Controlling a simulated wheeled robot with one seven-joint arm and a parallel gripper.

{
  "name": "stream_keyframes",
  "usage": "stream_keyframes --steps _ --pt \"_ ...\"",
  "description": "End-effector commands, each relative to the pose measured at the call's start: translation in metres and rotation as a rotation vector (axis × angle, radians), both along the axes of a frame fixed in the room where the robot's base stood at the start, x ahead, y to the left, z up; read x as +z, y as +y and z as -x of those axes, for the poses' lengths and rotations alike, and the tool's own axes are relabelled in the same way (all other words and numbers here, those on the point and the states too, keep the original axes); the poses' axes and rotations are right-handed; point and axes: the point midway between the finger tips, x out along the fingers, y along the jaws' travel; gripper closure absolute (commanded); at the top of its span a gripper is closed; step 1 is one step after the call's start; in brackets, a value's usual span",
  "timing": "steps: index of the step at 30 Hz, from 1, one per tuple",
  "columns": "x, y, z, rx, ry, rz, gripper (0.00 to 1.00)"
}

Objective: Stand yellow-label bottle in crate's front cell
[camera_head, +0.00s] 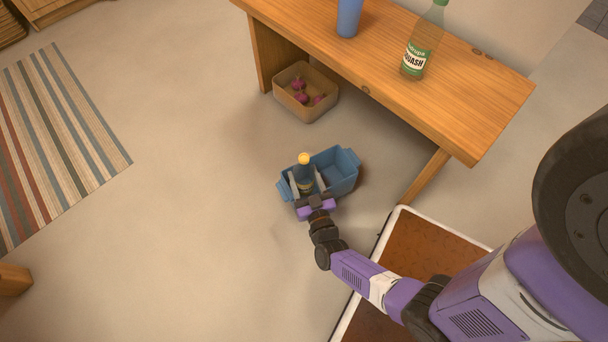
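A blue crate (343,182) stands on the floor, with open room in its right part. A dark bottle with a yellow cap (304,159) and a partly visible yellowish label (306,188) is upright in the crate's left part. My gripper (306,182) reaches in from the front, with one pale finger on each side of the bottle. The fingers lie close to the bottle, but I cannot tell whether they press on it. The bottle's base and the cell floor under it are hidden.
A wooden bench (450,105) stands behind, carrying a green squash bottle (418,50) and a blue cup (348,18). A tan box (306,101) with magenta items sits by the bench. A striped rug (60,140) lies at left. The floor left of the crate is clear.

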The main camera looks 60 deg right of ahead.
Motion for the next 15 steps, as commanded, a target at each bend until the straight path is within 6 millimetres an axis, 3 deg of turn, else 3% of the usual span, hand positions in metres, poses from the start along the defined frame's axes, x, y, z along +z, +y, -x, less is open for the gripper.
stream_keyframes --steps 8,9,12,15 --pt "-0.0043 -0.0002 -0.0008 0.001 -0.001 0.002 1.0" --pt "-0.0051 0.0 -0.0004 0.001 0.001 0.001 0.37" --pt "-0.0055 0.0001 -0.0002 0.001 0.001 0.0 0.21" --pt "-0.0058 0.0003 0.0 0.001 0.002 -0.001 0.21"
